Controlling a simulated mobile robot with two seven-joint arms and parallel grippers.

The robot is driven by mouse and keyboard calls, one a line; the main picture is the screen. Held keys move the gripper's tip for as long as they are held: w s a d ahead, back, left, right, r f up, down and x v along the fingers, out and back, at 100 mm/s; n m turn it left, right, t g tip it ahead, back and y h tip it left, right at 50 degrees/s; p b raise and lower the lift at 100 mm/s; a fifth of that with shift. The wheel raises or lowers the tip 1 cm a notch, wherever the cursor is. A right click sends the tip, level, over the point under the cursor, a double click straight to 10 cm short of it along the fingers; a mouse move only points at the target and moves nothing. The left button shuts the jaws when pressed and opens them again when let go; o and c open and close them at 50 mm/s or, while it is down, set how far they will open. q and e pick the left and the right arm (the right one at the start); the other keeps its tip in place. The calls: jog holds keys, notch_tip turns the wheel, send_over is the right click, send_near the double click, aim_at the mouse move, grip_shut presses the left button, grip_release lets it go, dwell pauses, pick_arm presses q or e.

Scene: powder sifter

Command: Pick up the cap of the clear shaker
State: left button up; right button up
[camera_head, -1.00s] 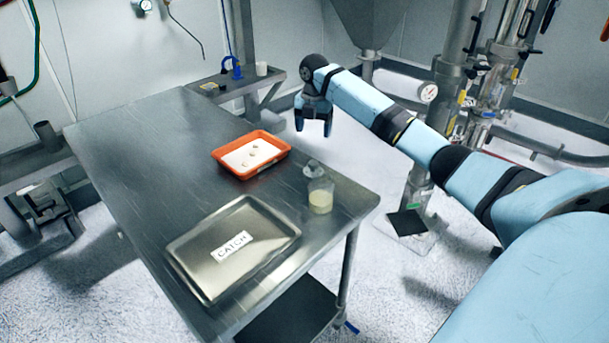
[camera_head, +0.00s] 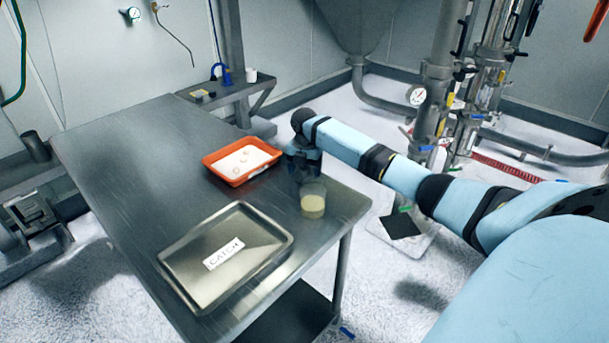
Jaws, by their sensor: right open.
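The clear shaker (camera_head: 313,204) stands upright on the metal table near its right edge, with pale powder in its lower part. My right gripper (camera_head: 303,178) is low over the table, right behind and above the shaker. It points down at the place where the cap showed before. The cap is now hidden by the gripper, and I cannot tell whether the fingers touch it. The right gripper is open, though its fingertips are hard to make out. My left gripper is not in view.
An orange tray (camera_head: 268,163) with small pale pieces on a white bed lies just left of the gripper. A metal tray labelled CATCH (camera_head: 274,252) lies at the front of the table (camera_head: 130,170). The table's left part is clear. A small side shelf (camera_head: 262,87) stands behind.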

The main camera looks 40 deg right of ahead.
jog(key=shift+f, duration=0.65)
jog(key=c, duration=0.6)
jog(key=shift+r, duration=0.2)
